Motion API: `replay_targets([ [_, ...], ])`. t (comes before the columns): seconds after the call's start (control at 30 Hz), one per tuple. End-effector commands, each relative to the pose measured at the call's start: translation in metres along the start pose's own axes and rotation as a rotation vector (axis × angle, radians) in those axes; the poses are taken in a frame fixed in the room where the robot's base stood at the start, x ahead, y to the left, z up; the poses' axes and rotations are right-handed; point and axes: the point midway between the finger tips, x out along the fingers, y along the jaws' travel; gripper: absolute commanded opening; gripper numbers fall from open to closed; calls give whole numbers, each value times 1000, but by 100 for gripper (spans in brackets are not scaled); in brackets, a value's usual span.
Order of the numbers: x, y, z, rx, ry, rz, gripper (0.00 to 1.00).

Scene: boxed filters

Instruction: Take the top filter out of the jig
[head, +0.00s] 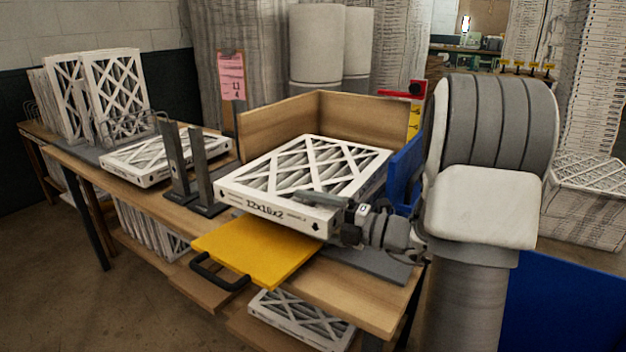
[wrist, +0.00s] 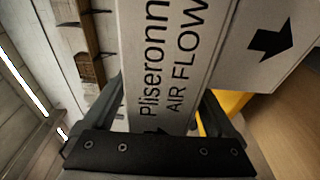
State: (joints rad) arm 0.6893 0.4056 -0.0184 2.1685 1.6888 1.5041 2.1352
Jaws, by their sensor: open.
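The jig is a wooden corner fence (head: 285,118) on the bench. A white cardboard-framed filter (head: 270,208) marked "12x16x2" lies flat in it, with pleats and lattice facing up. Whether another filter lies beneath it I cannot tell. My gripper (head: 338,206) is at the filter's front right corner, partly over its edge. In the wrist view my gripper (wrist: 160,95) is open, with one finger on each side of a printed filter edge (wrist: 160,60) reading "AIR FLOW". Contact with the fingers is unclear.
A yellow board (head: 255,250) with a black handle juts out below the filter. A blue panel (head: 405,172) stands right of the jig. Dark metal uprights (head: 187,170) stand to the left, beyond them another flat filter (head: 150,160) and upright filters (head: 112,85).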

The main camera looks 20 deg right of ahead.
Motion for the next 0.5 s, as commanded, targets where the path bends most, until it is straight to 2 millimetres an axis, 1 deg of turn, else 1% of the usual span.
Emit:
replay_targets([
  [0.03,4,-1,-1,-1,2,0,91],
  [0.1,7,0,-1,0,2,1,91],
  [0.3,7,1,0,0,1,1,91],
  [0.47,7,1,0,0,1,0,62],
  [0.5,7,1,0,0,1,0,55],
])
